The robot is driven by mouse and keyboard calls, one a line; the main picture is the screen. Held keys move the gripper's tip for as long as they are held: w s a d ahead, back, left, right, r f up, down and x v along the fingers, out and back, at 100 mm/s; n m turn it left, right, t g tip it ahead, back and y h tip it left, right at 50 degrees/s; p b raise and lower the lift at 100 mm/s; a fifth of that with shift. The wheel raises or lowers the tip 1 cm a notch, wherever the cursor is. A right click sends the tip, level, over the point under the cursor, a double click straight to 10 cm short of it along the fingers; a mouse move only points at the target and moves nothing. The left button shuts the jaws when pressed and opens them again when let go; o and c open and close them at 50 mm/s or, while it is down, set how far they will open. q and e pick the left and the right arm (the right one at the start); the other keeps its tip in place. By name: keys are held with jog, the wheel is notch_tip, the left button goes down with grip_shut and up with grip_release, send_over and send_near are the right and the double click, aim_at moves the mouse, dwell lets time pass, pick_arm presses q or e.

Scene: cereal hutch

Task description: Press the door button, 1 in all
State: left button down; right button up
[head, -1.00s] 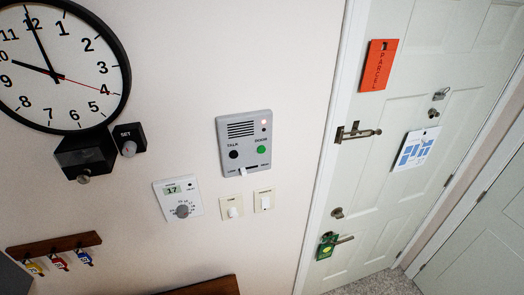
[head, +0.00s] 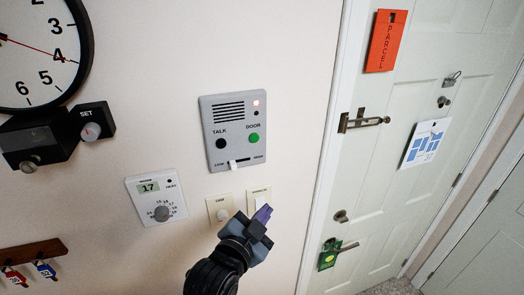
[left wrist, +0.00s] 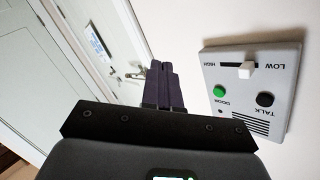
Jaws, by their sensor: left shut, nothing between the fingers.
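The grey intercom panel (head: 234,128) is mounted on the wall. Its green door button (head: 253,138) is at the right, beside the black talk button (head: 220,143); a white slider (head: 232,164) is below. A red light glows at its upper right. My left gripper (head: 263,214) is shut and empty, below the panel and in front of the light switches. In the left wrist view the shut fingers (left wrist: 160,85) are left of the panel, apart from the green button (left wrist: 219,91). My right gripper is not in view.
A thermostat (head: 156,197) and a dimmer switch (head: 220,209) are left of my gripper. A door (head: 400,175) with a latch, an orange parcel tag (head: 385,41) and a green hanger (head: 329,255) stands at right. A clock (head: 40,50) is at upper left.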

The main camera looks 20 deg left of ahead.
aim_at(254, 138)
pick_arm(q)
notch_tip(254, 138, up, 12)
jog(key=d+m+t+b, duration=0.1)
jog(key=t+b, duration=0.2)
jog(key=shift+w+f+h, duration=0.15)
jog(key=shift+w+h, duration=0.15)
jog(key=shift+w, duration=0.1)
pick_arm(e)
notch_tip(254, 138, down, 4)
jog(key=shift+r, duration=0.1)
pick_arm(q)
jog(key=shift+w+a+p, duration=1.4)
jog(key=shift+w+p, duration=0.05)
jog(key=shift+w, duration=0.25)
jog(key=shift+w+a+p, duration=1.4)
jog(key=shift+w+p, duration=0.05)
jog(key=shift+w, duration=0.25)
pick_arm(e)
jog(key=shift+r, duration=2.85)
